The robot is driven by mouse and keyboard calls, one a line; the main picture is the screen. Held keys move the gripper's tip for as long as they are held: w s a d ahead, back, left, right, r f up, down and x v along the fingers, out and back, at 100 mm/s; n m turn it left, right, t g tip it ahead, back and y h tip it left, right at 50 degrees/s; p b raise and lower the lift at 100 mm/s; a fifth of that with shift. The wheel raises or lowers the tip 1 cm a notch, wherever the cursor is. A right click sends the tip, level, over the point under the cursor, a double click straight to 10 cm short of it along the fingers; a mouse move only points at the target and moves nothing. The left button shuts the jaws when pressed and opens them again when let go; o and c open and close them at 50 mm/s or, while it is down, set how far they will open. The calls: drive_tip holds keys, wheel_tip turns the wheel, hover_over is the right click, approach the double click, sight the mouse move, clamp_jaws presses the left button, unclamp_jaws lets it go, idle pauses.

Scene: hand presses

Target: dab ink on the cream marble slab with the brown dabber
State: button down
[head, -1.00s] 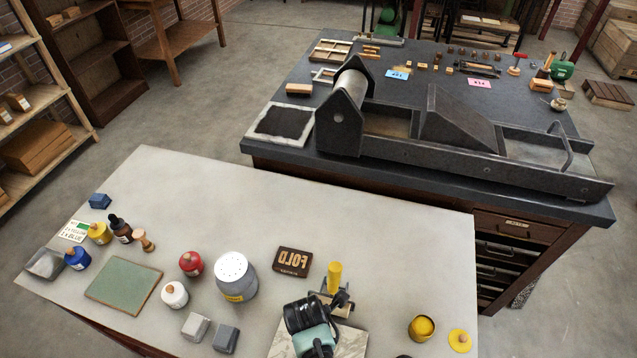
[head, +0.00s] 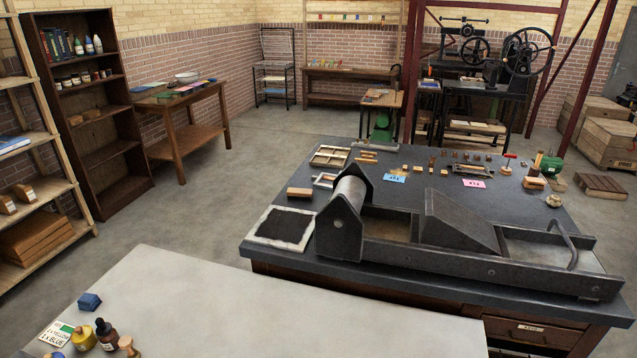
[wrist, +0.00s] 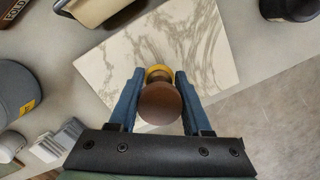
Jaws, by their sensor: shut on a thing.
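The cream marble slab (wrist: 199,42) with grey veins lies flat in the wrist view, beyond and beneath my gripper. My gripper (wrist: 159,85) is shut on the brown dabber (wrist: 160,104), whose round brown end faces the camera between the two blue fingers. A yellow part (wrist: 158,70) shows just past the brown end. The dabber's far end is hidden, so I cannot tell whether it touches the slab. In the head view, my gripper, the dabber and the marble slab are out of frame.
Around the slab in the wrist view are a grey canister (wrist: 14,92), grey blocks (wrist: 58,140), a tan-topped object (wrist: 97,9) and a dark object (wrist: 290,9). The table edge runs at right. In the head view, ink bottles (head: 105,334) stand at the light table's near left.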

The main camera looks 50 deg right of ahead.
drive_tip(key=shift+f, duration=0.5)
idle(1.3)
wheel_tip(320, 180, up, 7)
drive_tip(key=p, duration=0.7)
drive_tip(key=shift+r, duration=0.1)
idle(0.8)
